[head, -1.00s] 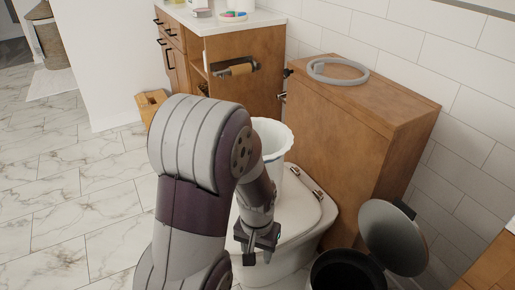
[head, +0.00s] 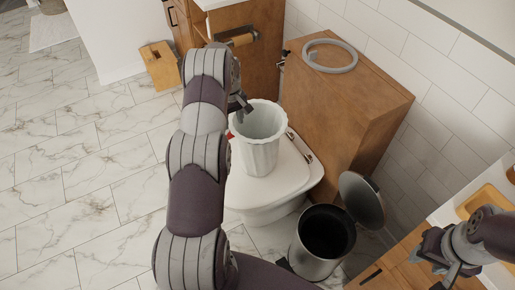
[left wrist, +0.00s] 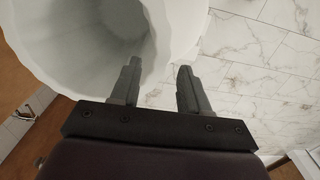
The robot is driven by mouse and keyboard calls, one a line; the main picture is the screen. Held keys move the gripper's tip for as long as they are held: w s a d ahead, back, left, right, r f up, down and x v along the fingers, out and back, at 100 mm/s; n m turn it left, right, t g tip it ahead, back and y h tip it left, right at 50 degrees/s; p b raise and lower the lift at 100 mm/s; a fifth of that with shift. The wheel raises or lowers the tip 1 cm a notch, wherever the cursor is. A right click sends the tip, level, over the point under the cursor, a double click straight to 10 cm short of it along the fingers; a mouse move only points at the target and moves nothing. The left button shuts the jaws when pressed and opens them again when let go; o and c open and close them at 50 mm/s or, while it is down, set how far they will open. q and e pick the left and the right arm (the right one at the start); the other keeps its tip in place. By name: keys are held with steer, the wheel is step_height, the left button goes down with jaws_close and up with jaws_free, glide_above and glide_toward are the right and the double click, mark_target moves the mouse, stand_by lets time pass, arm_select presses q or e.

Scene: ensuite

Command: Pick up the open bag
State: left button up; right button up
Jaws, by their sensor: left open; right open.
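The open bag (head: 258,155), white with a wavy rim and fluted sides, stands upright on the closed toilet lid (head: 286,178). My left gripper (head: 243,108) is at the bag's rim on its left side. In the left wrist view the gripper (left wrist: 159,82) is open, with one finger over the mouth of the bag (left wrist: 70,45) and the other outside, the wall between them. Whether the fingers touch the wall cannot be told. My right gripper (head: 442,272) is open and empty at the lower right, over the wooden cabinet.
A bin (head: 325,240) with its lid up stands right of the toilet. A wooden cabinet (head: 345,100) with a grey ring (head: 330,55) on top is behind. A wooden box (head: 160,66) sits on the floor at the far left. The marble floor at left is clear.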

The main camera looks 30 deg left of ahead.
mark_target(234, 129)
arm_select(q)
step_height(234, 129, down, 6)
steer(key=shift+w+f+p, duration=0.1)
steer(key=shift+p, duration=0.2)
jaws_close()
